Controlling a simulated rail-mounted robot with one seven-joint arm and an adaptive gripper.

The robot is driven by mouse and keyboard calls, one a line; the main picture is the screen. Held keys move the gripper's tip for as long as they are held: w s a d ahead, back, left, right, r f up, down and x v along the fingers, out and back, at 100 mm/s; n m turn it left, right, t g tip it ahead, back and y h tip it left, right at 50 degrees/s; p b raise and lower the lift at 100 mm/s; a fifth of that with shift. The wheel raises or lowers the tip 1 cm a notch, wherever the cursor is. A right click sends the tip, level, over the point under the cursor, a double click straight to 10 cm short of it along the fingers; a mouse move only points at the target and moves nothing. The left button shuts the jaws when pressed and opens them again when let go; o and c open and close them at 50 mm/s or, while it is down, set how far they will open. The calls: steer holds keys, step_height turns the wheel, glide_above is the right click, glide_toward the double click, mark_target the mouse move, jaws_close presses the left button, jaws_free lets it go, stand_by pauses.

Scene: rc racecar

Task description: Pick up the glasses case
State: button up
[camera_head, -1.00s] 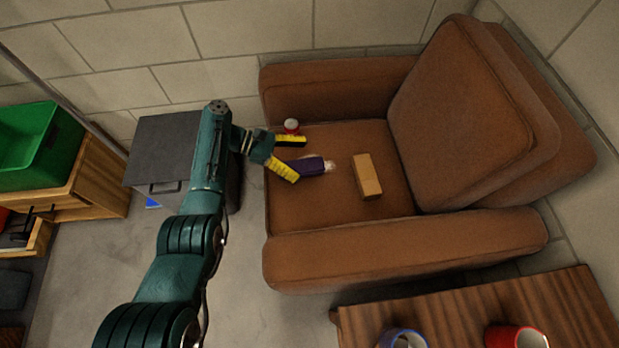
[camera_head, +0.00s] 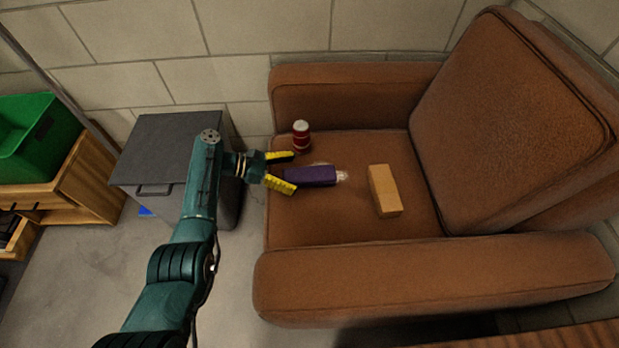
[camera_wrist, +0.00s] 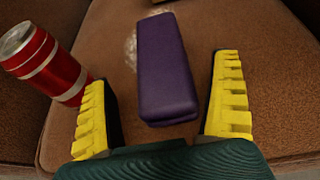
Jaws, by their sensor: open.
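The glasses case is a purple, elongated box (camera_head: 311,176) lying on the seat of the brown armchair. In the wrist view the case (camera_wrist: 165,70) lies lengthwise ahead, its near end close to the gap between my fingers. My gripper (camera_head: 280,171), with yellow ribbed fingers, is open and empty at the left, front side of the seat, pointing at the near end of the case. In the wrist view the two fingers of my gripper (camera_wrist: 163,115) stand to either side of the case's line, with space on both sides.
A red can (camera_head: 301,138) stands on the seat behind my gripper; in the wrist view it is just left of the left finger. A tan block (camera_head: 384,191) lies right of the case. A clear, glassy item (camera_head: 341,176) shows at the case's far end. The armchair arms (camera_head: 430,270) flank the seat.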

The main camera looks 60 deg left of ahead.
mark_target(308, 173)
steer(key=x, duration=0.1)
steer(key=b+x, duration=0.1)
steer(key=x, duration=0.3)
steer(key=shift+d+r+b, duration=0.15)
steer(key=shift+r+b, duration=0.1)
steer(key=shift+b, duration=0.1)
steer(key=shift+w+d, duration=0.1)
steer(key=shift+w, duration=0.2)
steer(key=shift+s, duration=0.15)
steer(key=shift+c, duration=0.3)
steer(key=c, duration=1.2)
steer(key=shift+r, duration=0.1)
steer(key=shift+c, duration=0.2)
steer(key=shift+r, duration=0.1)
